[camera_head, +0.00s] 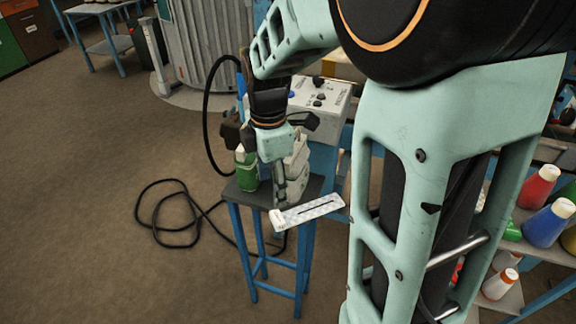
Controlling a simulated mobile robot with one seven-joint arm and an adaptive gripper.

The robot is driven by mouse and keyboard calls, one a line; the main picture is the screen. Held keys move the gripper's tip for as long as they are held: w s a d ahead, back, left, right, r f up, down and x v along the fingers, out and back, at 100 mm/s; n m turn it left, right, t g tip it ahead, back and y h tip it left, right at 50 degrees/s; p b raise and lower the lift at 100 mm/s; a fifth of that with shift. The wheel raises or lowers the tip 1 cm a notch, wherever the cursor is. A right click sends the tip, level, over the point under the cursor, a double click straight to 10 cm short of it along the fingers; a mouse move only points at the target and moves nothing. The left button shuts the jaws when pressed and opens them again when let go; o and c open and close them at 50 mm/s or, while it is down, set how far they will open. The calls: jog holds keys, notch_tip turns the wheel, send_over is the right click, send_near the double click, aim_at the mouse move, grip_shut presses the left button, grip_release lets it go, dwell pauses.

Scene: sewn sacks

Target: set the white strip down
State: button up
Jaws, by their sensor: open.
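The white strip (312,210) is a flat, pale bar with a dark line along its middle. Its left end is at the front edge of a small stool-like table (247,196), and its right part extends past the tabletop's right side in the picture. I cannot tell whether it rests on the top or is just above it. My gripper (279,201) points down over this table, with its fingertips right by the strip's left end. It is open; the view does not show clearly whether a finger touches the strip.
A green bottle (246,172) and a pale object (297,160) stand on the small table close to my gripper. A control box (322,98) is behind. A black cable (165,226) lies on the floor at left. Several bottles, one red (538,187), stand on a shelf at right.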

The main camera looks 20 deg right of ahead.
send_over(277, 217)
notch_tip(277, 217, down, 5)
jog(key=shift+w+a+r, duration=0.1)
jog(key=shift+r, duration=0.05)
jog(key=shift+f+b, duration=0.35)
jog(key=shift+f, duration=2.85)
jog(key=c, duration=1.2)
jog(key=shift+r, duration=0.15)
